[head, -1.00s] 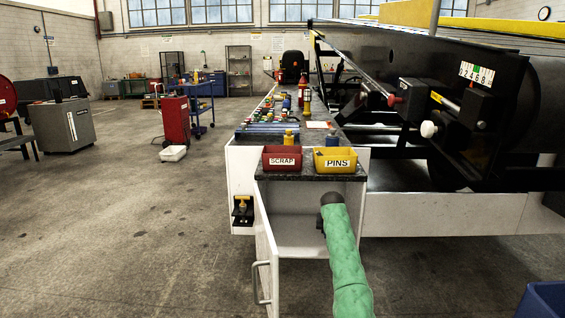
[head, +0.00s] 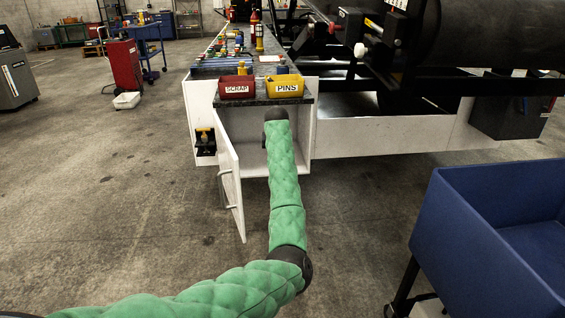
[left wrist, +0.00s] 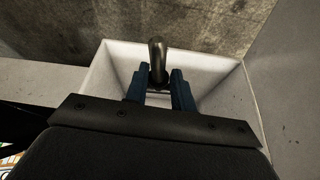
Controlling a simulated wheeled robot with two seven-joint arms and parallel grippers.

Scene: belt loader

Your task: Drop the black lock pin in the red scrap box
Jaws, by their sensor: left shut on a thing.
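The red scrap box (head: 238,87) stands on the dark counter top above the open white cabinet, left of the yellow PINS box (head: 285,86). My left arm reaches into the cabinet below them; its gripper is hidden there in the head view. In the left wrist view my left gripper (left wrist: 158,75) has its blue fingers shut on a dark, round-ended cylinder (left wrist: 157,55), which looks like the black lock pin. A white open tray (left wrist: 215,83) lies beneath and around it. My right gripper is not in view.
The cabinet door (head: 230,175) hangs open to the left of my arm. A blue bin (head: 480,235) stands close at the right. A black machine with a roller rises at the back right. A small yellow-topped item (head: 204,137) hangs on the cabinet's left side.

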